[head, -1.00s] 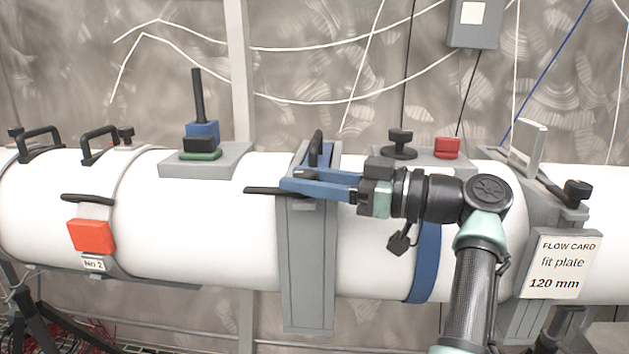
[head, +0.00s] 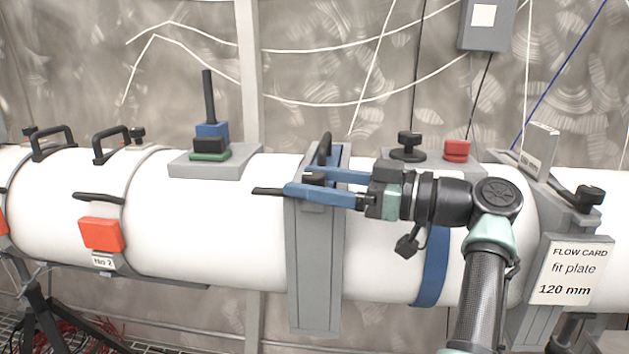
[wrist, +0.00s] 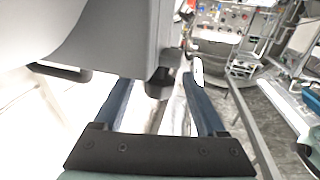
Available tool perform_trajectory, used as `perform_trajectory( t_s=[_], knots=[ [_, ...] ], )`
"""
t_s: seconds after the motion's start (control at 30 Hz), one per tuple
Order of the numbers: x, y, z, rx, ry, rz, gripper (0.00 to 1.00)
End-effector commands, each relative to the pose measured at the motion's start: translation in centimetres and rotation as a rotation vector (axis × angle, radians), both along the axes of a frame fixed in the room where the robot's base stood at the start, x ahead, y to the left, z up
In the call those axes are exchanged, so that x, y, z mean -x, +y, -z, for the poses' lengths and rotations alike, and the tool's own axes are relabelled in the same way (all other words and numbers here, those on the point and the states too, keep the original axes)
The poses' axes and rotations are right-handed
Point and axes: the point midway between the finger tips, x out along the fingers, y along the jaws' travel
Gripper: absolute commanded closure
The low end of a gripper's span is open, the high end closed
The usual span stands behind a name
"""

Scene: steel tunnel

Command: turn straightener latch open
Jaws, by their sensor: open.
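The straightener latch shows as a thin black lever (head: 268,191) with a dark hub (head: 314,179), on the grey upright frame (head: 315,270) around the white tube. The lever points left and lies about level. My gripper (head: 299,181) reaches in from the right with its blue fingers open, one above and one below the hub. In the wrist view my gripper (wrist: 158,88) has a dark knob (wrist: 159,84) between its fingers. A black bar (wrist: 60,73), which looks like the lever, lies outside the left finger. Whether the fingers touch the hub I cannot tell.
A black handle (head: 324,148) stands on top of the frame. A black knob (head: 408,146) and a red button (head: 457,150) sit right of it. A stacked-block post (head: 209,130) stands to the left. A flow card (head: 575,271) hangs at the right.

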Motion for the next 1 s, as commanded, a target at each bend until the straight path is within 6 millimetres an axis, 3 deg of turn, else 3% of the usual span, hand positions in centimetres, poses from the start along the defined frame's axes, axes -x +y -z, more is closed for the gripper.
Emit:
perform_trajectory(
  t_s=[0.17,0.6,0.8,1.0],
  knots=[
    [0.7,-2.0,0.0,-0.001,0.0,0.004,0.27],
    [4.0,-10.3,-0.1,-0.001,0.001,0.003,0.27],
    [4.7,-11.8,-0.1,-0.001,0.0,0.001,0.27],
    [4.8,-12.0,0.0,0.0,0.0,0.0,0.27]
  ],
)
